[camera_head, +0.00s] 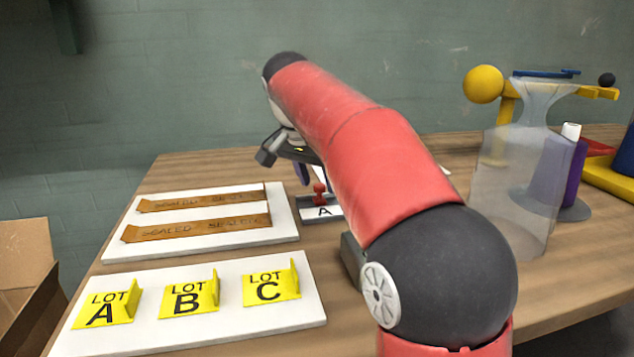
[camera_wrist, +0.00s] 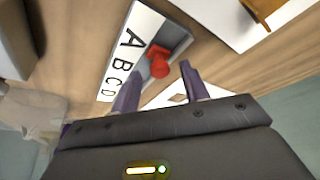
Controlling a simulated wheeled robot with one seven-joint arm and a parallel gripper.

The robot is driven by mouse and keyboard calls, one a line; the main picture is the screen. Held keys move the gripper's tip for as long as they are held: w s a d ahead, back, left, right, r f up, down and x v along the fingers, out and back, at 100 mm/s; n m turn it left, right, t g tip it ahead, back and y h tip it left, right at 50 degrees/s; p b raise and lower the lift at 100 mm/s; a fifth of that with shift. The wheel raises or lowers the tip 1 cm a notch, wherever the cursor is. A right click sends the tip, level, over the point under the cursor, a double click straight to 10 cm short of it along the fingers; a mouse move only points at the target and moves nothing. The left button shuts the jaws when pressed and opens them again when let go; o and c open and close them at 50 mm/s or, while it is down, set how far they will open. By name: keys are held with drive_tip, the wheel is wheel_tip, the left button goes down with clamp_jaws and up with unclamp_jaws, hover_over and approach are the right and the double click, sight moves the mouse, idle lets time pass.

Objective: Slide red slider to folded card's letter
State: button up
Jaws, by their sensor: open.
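The red slider (camera_wrist: 158,66) is a red knob on a grey track, beside a white strip (camera_wrist: 123,58) lettered A, B, C, D. In the head view, the slider (camera_head: 319,190) stands behind the letter A, the other letters hidden by my arm. Its exact letter is unclear in the wrist view. My gripper (camera_wrist: 160,82) is open, its two purple fingers apart near the knob, with nothing held. Folded yellow cards marked LOT A (camera_head: 105,305), LOT B (camera_head: 190,297) and LOT C (camera_head: 271,286) stand on a white board, each with a raised side flap.
Another white board (camera_head: 200,247) carries two brown strips with faint lettering. A clear funnel-shaped vessel (camera_head: 520,190), a purple cylinder (camera_head: 574,180) and a yellow ball (camera_head: 483,84) stand at right. A cardboard box (camera_head: 25,265) is at left. Bare wood (camera_head: 345,305) shows at front.

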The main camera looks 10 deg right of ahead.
drive_tip(key=shift+w+f, duration=0.1)
drive_tip(key=shift+f, duration=0.15)
clamp_jaws()
drive_tip(key=shift+d, duration=0.15)
